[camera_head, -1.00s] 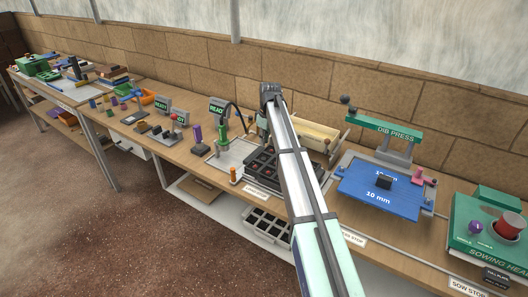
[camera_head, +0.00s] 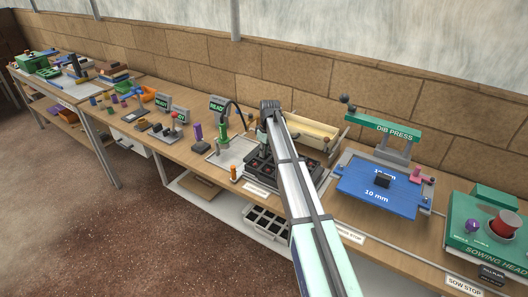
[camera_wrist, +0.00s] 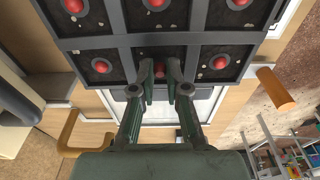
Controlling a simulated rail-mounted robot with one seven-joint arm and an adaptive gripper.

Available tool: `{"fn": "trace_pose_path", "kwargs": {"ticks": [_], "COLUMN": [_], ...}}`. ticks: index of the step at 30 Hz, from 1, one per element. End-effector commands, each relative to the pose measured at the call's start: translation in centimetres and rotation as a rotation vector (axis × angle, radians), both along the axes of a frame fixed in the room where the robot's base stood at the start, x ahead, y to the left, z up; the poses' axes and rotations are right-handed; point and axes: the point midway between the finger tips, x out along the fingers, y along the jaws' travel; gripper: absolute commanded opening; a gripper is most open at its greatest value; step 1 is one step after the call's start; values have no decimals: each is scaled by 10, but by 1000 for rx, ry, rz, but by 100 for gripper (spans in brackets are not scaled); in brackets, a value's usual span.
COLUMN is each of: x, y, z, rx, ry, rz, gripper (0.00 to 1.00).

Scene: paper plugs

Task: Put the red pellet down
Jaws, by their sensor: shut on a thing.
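A dark tray (camera_wrist: 120,43) of square cells fills the top of the wrist view. Its visible cells hold dark soil, and several have a round red pellet at the middle. In the head view the tray (camera_head: 262,172) sits on the bench, partly hidden by my arm. My gripper (camera_wrist: 160,75) is shut on a red pellet (camera_wrist: 160,70) in the wrist view. Its fingertips are over the middle cell of the tray's near row. I cannot tell whether the held pellet touches the soil. In the head view my fingers are hidden.
An orange cylinder (camera_wrist: 275,90) stands right of the tray in the wrist view. A green post tool (camera_head: 223,134) is left of the tray in the head view. A wooden box (camera_head: 315,131) is behind it. The blue dib press plate (camera_head: 360,201) lies to the right.

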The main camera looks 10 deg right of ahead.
Motion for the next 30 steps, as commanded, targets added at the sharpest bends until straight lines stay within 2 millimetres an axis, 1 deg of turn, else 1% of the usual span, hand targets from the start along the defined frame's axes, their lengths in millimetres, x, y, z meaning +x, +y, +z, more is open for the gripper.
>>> {"fn": "trace_pose_path", "kwargs": {"ticks": [2, 3, 4, 12, 17, 20, 23, 30], "x": [0, 0, 0, 0, 0, -1, -2, -6], "y": [0, 0, 0, 0, 0, -1, -3, -7], "z": [-3, -3, -3, -2, 4, 14, 31, 77], "rx": [0, 0, 0, 0, 0, 0, 0, 0], "ry": [0, 0, 0, 0, -1, -1, -3, -3], "rz": [0, 0, 0, 0, 0, 0, 0, -1], "gripper": [5, 17, 24, 24, 24, 24, 24, 24]}}
